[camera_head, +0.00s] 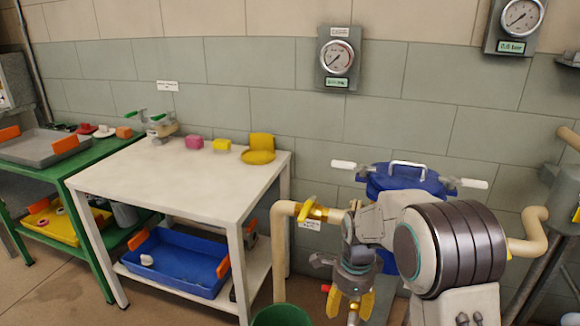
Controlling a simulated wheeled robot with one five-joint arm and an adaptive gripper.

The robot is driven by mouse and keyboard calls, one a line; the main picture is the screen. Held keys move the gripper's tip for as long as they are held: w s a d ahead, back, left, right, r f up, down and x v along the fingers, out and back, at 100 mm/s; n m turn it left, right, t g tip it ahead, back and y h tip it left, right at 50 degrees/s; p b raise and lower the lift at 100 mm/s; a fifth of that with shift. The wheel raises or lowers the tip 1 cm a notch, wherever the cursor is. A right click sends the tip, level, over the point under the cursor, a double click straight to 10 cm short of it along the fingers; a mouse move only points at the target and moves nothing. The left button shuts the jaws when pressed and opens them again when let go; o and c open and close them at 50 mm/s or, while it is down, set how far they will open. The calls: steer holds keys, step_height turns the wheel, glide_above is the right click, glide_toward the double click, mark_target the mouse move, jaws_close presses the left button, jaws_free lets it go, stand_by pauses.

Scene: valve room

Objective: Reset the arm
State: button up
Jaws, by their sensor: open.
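My arm (450,245) reaches from the lower right toward the middle of the head view, bent with its wrist hanging down. My gripper (349,307) points downward, and its two yellow fingers stand apart with nothing seen between them. The fingertips are close to the bottom edge of the picture. The gripper is right of a tan pipe (279,250) and a green bucket (282,315). Whether it touches anything behind it cannot be told.
A blue vessel (410,180) with a metal handle is partly hidden behind my arm. A yellow valve (315,211) sits on the pipe just left of the wrist. A white table (150,190) with a blue tray (175,265) below stands left. Bare floor (60,290) shows lower left.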

steer(key=s+d+r+n+t+p, duration=0.1)
steer(key=s+r+n+p, duration=0.5)
steer(key=r, duration=0.6)
steer(key=s+d+r+n+t+p, duration=0.1)
steer(key=s+r+n+p, duration=0.5)
steer(key=s+r+p, duration=0.3)
steer(key=s+d+r+n+t+p, duration=0.1)
steer(key=s+r+n+p, duration=0.6)
steer(key=r, duration=0.8)
steer(key=shift+s+d+r+p, duration=0.15)
steer(key=shift+s+d+p, duration=0.5)
steer(key=shift+s, duration=0.35)
